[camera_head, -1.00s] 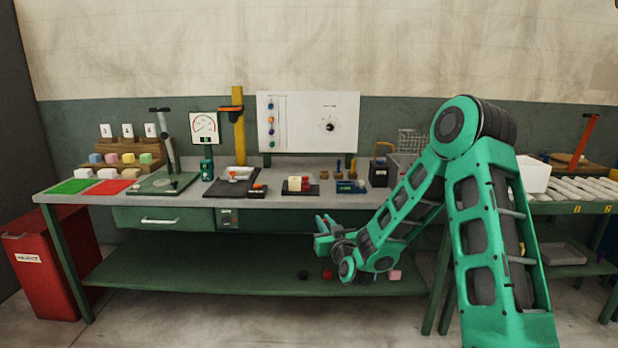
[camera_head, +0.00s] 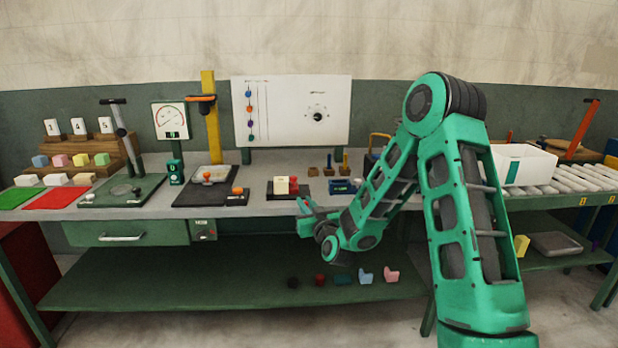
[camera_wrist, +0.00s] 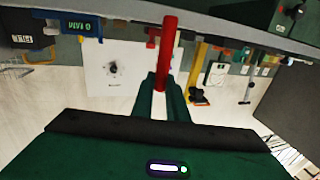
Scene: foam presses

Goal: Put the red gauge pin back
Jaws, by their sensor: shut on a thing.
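My gripper (camera_head: 303,207) is at the front edge of the bench, below the fixture with the cream block. In the wrist view its green fingers (camera_wrist: 160,92) are shut on the red gauge pin (camera_wrist: 167,50), which sticks out beyond the fingertips. The arm partly hides the bench there.
The fixture with a cream block and red knob (camera_head: 288,187) stands left of the blue stand. A dark scale plate (camera_head: 205,195) is further left. A white board (camera_head: 291,112) stands behind. The lower shelf (camera_head: 200,283) holds several small coloured pieces. A white bin (camera_head: 522,165) is right.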

